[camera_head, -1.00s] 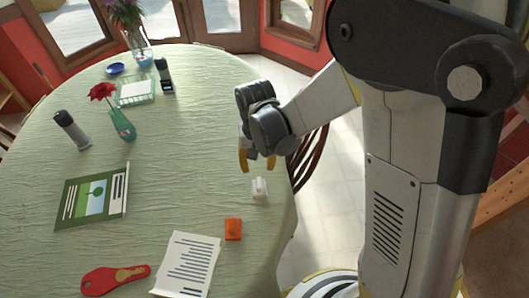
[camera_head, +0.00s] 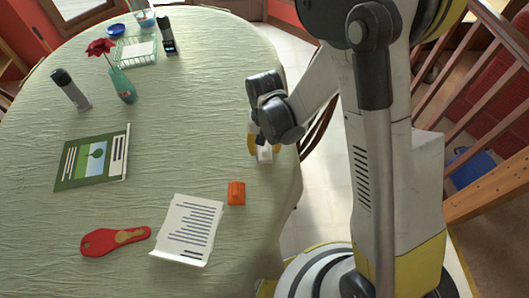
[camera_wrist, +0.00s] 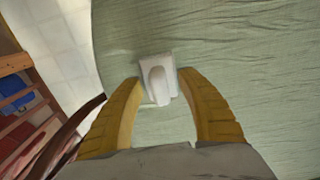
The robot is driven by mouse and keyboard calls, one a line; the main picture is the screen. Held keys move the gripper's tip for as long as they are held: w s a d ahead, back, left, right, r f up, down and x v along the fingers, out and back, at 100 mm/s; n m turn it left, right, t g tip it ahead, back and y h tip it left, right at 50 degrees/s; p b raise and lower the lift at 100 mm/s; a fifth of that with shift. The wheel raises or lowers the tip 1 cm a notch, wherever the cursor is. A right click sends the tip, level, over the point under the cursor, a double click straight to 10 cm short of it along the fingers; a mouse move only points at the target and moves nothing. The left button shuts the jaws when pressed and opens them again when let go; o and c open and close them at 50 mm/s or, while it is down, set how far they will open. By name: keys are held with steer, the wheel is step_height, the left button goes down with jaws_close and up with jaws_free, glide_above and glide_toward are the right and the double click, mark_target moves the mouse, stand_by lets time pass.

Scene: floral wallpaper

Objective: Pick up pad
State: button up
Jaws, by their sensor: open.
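The pad appears to be the small white piece (camera_head: 265,156) near the table's right edge, though I cannot be sure. In the wrist view this white piece (camera_wrist: 156,72) has a flat, squarish base with a rounded white ridge on it. My gripper (camera_head: 263,150) is over it, pointing down. In the wrist view my gripper (camera_wrist: 160,82) is open, with one yellow finger on each side of the white piece. The fingers look apart from it, and nothing is held. In the head view the gripper hides part of it.
On the green-clothed table (camera_head: 185,90), an orange block (camera_head: 236,193) and a printed sheet (camera_head: 188,232) lie nearby. A red flat item (camera_head: 105,241), a green booklet (camera_head: 93,158), a dark-capped bottle (camera_head: 72,91) and a flower vase (camera_head: 124,86) stand or lie farther left.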

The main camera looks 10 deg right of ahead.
steer(key=shift+c, duration=0.4)
jaws_close()
steer(key=shift+r, duration=0.15)
steer(key=shift+r, duration=0.25)
step_height(320, 180, up, 4)
steer(key=p, duration=0.2)
steer(key=shift+p, duration=0.3)
steer(key=s+d+r+p, duration=0.3)
steer(key=s+d+r, duration=0.3)
steer(key=s+d, duration=0.2)
steer(key=shift+s+d+r, duration=0.15)
